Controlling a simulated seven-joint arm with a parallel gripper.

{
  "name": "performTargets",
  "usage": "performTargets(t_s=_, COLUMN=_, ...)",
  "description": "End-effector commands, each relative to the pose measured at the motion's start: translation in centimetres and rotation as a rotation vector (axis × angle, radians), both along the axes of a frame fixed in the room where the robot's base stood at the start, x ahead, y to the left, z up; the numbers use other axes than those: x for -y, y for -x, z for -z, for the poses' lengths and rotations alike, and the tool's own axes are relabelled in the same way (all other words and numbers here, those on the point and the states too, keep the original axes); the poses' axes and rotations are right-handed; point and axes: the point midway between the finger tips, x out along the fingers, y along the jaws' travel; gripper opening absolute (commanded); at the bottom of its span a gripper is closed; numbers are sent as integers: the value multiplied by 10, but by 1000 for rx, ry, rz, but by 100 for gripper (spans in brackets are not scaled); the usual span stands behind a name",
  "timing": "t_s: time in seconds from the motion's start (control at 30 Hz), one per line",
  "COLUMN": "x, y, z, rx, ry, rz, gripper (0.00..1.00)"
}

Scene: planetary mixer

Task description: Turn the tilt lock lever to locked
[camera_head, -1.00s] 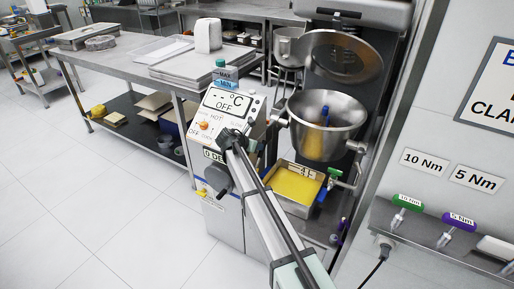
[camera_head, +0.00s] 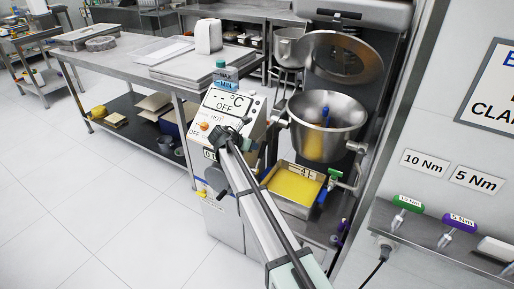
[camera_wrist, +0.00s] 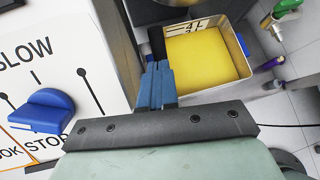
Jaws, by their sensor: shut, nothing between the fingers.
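My gripper (camera_head: 226,137) is in front of the mixer's pale control housing (camera_head: 232,103) in the head view, below the display. In the wrist view its blue fingers (camera_wrist: 157,84) are shut together with nothing between them. A blue knob (camera_wrist: 41,111) sits on a white panel marked SLOW and STOP, left of the fingers and apart from them. I cannot pick out the tilt lock lever for certain; my arm covers part of the housing front. A label beginning with 0 (camera_head: 210,154) is partly hidden by my gripper.
The steel bowl (camera_head: 326,125) stands right of the housing. A steel table (camera_head: 130,62) is at the left. Green and purple drivers (camera_head: 408,202) lie on a right shelf.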

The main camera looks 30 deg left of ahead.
Motion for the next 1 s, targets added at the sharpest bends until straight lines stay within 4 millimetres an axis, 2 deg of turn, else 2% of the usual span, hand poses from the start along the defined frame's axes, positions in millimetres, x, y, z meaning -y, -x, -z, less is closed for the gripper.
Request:
performTargets(t_s=0.03, x=-2, y=10, z=-7, rx=1, ry=-1, rz=-2, gripper=0)
performTargets(t_s=0.2, x=-8, y=36, z=-28, rx=1, ry=-1, rz=-2, gripper=0)
performTargets(t_s=0.43, x=-16, y=62, z=-49, rx=0, ry=-1, rz=-1, gripper=0)
performTargets(t_s=0.8, x=-18, y=79, z=-58, rx=1, ry=3, rz=-2, gripper=0)
performTargets(t_s=1.0, x=-19, y=78, z=-58, rx=40, ry=-133, rz=111, gripper=0)
